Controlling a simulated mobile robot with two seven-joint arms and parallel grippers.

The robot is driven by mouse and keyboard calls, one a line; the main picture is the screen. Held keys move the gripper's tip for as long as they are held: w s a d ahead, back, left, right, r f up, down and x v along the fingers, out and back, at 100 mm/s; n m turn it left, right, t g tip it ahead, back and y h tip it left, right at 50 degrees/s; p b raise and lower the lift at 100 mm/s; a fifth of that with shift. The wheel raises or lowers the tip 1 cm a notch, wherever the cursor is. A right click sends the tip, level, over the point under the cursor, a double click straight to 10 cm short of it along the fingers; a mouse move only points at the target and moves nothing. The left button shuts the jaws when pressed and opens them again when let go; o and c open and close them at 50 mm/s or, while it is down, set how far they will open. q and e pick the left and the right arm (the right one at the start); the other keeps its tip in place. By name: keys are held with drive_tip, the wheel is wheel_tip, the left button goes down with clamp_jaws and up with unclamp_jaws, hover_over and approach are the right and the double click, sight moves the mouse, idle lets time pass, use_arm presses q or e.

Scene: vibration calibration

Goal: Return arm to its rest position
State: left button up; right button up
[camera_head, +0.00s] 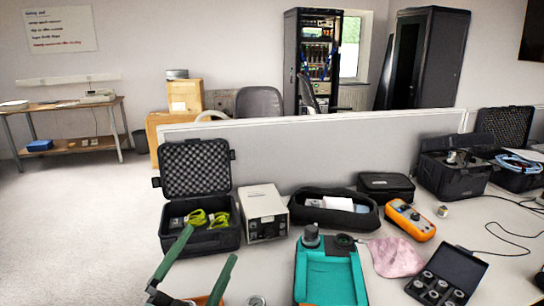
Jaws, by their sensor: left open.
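My left gripper (212,243) shows at the bottom left with two green fingers spread wide apart. It is open, and nothing shows held between the fingertips. Its fingertips appear in front of the open black foam-lined case (195,170), which holds yellow-green items (207,217). I cannot tell the exact gap to the case. A teal tray (330,280) lies to the right of the gripper, with a dark cylinder (311,236) and a dark round piece (344,240) at its far end. My right gripper is not in view.
A white instrument box (264,214), black pouch (335,209), orange meter (410,220), pink cloth (396,257) and open black case of metal pieces (446,275) crowd the table. A small metal cylinder (442,211) stands right. A low partition (320,146) closes the back.

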use_arm(q)
drive_tip(key=s+a+f+n+g+y, duration=0.3)
drive_tip(key=a+f+n+g+y, duration=0.15)
drive_tip(key=f, duration=0.45)
drive_tip(key=s+a+f+n+g+y, duration=0.25)
drive_tip(key=a+f+n+y, duration=0.3)
drive_tip(key=f, duration=0.35)
drive_tip(key=s+f+n+g+h, duration=0.1)
drive_tip(key=s+f+g, duration=0.45)
drive_tip(key=s, duration=0.35)
drive_tip(key=s+f+g+h, duration=0.1)
drive_tip(key=s+f+g, duration=0.45)
drive_tip(key=s, duration=0.35)
drive_tip(key=w+d+f+t+h+p, duration=0.1)
drive_tip(key=w+d+f+t+p, duration=0.3)
drive_tip(key=w+f+t+p, duration=0.1)
drive_tip(key=shift+f+t+h+p, duration=0.35)
drive_tip(key=shift+t+h+p, duration=0.05)
drive_tip(key=shift+t+p, duration=0.25)
drive_tip(key=shift+d, duration=0.1)
